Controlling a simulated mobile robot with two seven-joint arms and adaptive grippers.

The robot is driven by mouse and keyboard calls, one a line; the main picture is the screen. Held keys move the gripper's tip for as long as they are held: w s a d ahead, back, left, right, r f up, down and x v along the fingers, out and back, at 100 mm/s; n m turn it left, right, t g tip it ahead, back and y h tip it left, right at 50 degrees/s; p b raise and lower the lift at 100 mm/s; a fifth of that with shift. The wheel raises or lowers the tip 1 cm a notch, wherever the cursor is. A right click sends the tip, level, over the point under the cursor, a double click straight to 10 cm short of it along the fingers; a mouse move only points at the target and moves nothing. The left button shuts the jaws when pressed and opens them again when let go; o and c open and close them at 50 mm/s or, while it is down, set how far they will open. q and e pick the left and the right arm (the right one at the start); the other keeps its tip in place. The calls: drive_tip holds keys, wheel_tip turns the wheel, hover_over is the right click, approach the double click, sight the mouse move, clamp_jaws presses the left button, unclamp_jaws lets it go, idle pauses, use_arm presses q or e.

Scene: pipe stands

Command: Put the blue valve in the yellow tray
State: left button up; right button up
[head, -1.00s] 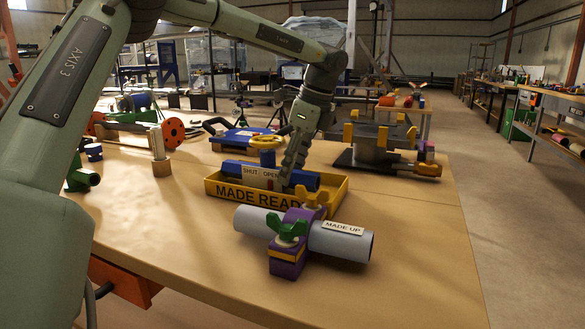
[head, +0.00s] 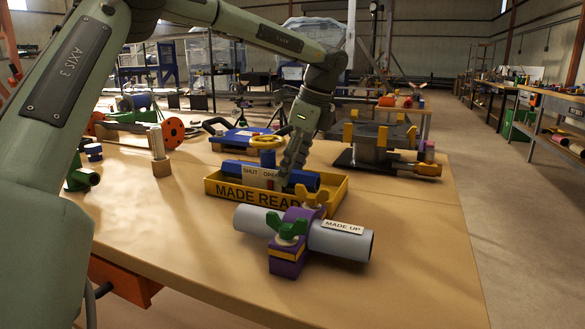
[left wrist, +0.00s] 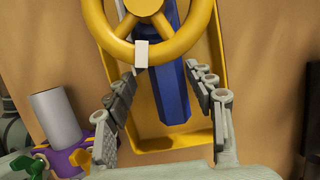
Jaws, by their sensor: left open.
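The blue valve (head: 306,180) lies in the yellow tray (head: 336,199), its yellow handwheel (head: 267,142) standing above it. The tray's front wall reads "MADE READY", partly hidden. My left gripper (head: 287,181) reaches down at the tray, in front of part of the valve. In the left wrist view the open fingers of my left gripper (left wrist: 165,79) are spread either side of the blue valve body (left wrist: 172,95), with the handwheel (left wrist: 185,40) beyond the fingertips. Contact with the valve cannot be told. My right gripper is not in view.
A grey pipe (head: 340,242) labelled "MADE UP" sits in a purple clamp (head: 289,263) with green and yellow wing nuts, close in front of the tray. A grey vise-like fixture (head: 374,145) stands behind right. The table's (head: 420,240) right front is clear.

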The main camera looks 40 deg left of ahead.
use_arm(q)
drive_tip(key=o, duration=0.3)
drive_tip(key=shift+v, duration=3.7)
drive_tip(key=shift+d, duration=0.1)
